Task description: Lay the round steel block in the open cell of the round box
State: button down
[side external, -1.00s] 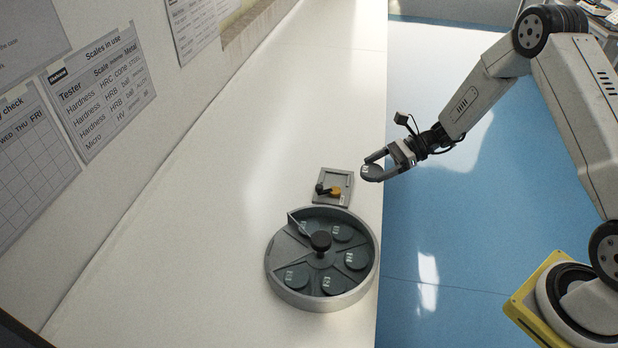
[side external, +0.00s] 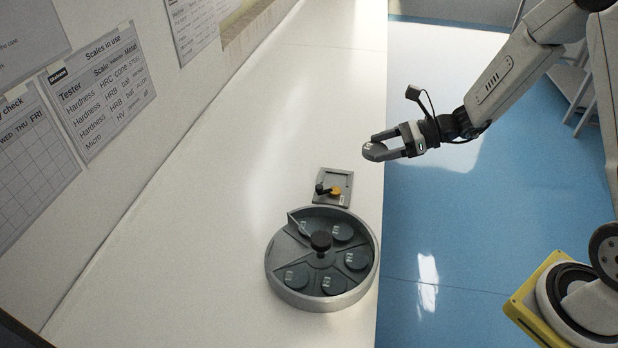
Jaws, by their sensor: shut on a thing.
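My gripper (side external: 380,146) is shut on the round steel block (side external: 372,151), a dark grey disc with a small pale label. It holds the block in the air near the table's right edge, above and to the right of the round box (side external: 290,298) in the picture. The box is a grey drum with a black central knob (side external: 320,240) and dividers. Several dark round blocks (side external: 355,260) with pale labels lie in its cells.
A small grey tray (side external: 346,180) with a black knob and an orange piece (side external: 335,191) lies just behind the box. The white table (side external: 210,240) is clear to the left and far back. A wall with paper charts (side external: 100,90) bounds the left side.

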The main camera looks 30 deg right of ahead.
aim_at(374, 142)
jog(key=shift+r, duration=0.15)
jog(key=shift+w+r+m+t, duration=0.25)
jog(key=shift+r+m+t, duration=0.05)
jog(key=shift+r, duration=0.05)
jog(key=r+m+t+h, duration=0.1)
jog(key=r, duration=0.1)
jog(key=w+r+m+t+h, duration=0.1)
jog(key=r+m+h, duration=0.1)
jog(key=r, duration=0.1)
jog(key=w+r+m+t+h, duration=0.1)
jog(key=r+m+h, duration=0.1)
jog(key=shift+w+a+r+t, duration=0.1)
jog(key=shift+a+r+t, duration=0.05)
jog(key=shift+t, duration=0.25)
jog(key=shift+s+r+m+t+h, duration=0.2)
jog(key=shift+r+m+h, duration=0.3)
jog(key=shift+r+h, duration=0.05)
jog(key=shift+s+r+m+t+h, duration=0.15)
jog(key=shift+r+m+t+h, duration=0.05)
jog(key=shift+r+m+h, duration=0.35)
jog(key=shift+w, duration=0.1)
